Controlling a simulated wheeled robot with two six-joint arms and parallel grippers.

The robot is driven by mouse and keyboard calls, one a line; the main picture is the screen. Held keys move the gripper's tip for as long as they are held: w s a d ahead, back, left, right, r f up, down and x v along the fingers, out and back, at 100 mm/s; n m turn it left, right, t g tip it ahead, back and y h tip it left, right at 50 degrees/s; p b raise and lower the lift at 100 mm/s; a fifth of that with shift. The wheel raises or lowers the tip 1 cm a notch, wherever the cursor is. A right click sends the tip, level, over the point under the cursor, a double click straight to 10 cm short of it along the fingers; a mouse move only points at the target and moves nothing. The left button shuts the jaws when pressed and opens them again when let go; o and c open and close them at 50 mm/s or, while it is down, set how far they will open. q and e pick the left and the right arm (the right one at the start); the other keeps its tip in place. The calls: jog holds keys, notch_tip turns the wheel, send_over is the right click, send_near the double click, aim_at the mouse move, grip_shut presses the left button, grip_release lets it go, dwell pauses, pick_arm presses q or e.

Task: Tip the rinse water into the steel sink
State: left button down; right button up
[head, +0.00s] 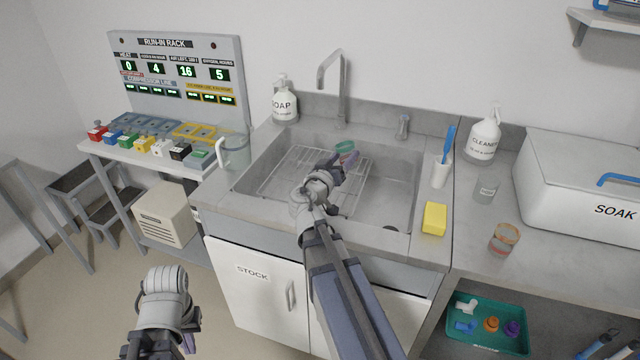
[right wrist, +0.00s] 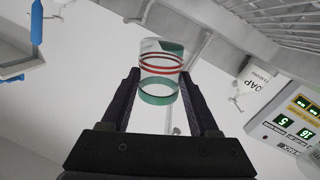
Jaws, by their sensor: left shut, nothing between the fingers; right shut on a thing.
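The steel sink (head: 395,190) is in the middle of the head view, with a wire rack (head: 280,175) in its left part. My right gripper (head: 337,164) reaches over the sink, shut on a clear cup (head: 346,152) with a green end. In the right wrist view the cup (right wrist: 160,75) sits between the fingers and shows red rings and a green band. The wrist view is rolled nearly upside down. I cannot tell how much water is in the cup. My left gripper (head: 160,300) is low at the left, shut and empty, away from the sink; its fingertips are hard to make out.
A faucet (head: 341,85) and a soap bottle (head: 284,102) stand behind the sink. A clear jug (head: 234,152) is at its left. A brush cup (head: 441,172), yellow sponge (head: 434,218), beaker (head: 486,189), orange-rimmed glass (head: 504,240) and soak box (head: 580,190) are at the right.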

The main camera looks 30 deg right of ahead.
jog(key=w+f+n, duration=0.1)
jog(key=n, duration=0.1)
jog(key=w+a+f+n+b, duration=0.1)
jog(key=w+n, duration=0.1)
jog(key=shift+a+f+n+g, duration=0.15)
jog(key=shift+f+n+g, duration=0.15)
jog(key=shift+f+n, duration=0.1)
jog(key=shift+f+n+b, duration=0.4)
jog(key=shift+n+b, duration=0.15)
jog(key=shift+n, duration=0.15)
dwell(0.5)
jog(key=shift+f+b, duration=0.3)
jog(key=shift+f+n+g+b, duration=0.3)
jog(key=shift+f+n+b, duration=0.4)
jog(key=shift+f+b, duration=0.15)
jog(key=shift+w+a+r+n+p, duration=0.15)
jog(key=shift+n+p, duration=0.1)
jog(key=shift+n, duration=0.15)
jog(key=shift+d+r+n+p, duration=0.1)
jog(key=shift+n+p, duration=0.1)
jog(key=shift+n, duration=0.2)
dwell(0.3)
jog(key=shift+w+a+f+n+b, duration=0.35)
jog(key=shift+w+f+n+b, duration=0.15)
jog(key=shift+w+n, duration=0.25)
dwell(0.3)
jog(key=shift+w+a+r+n+g+p, duration=0.1)
jog(key=shift+r+n+g+p, duration=0.25)
jog(key=shift+n, duration=0.4)
dwell(0.4)
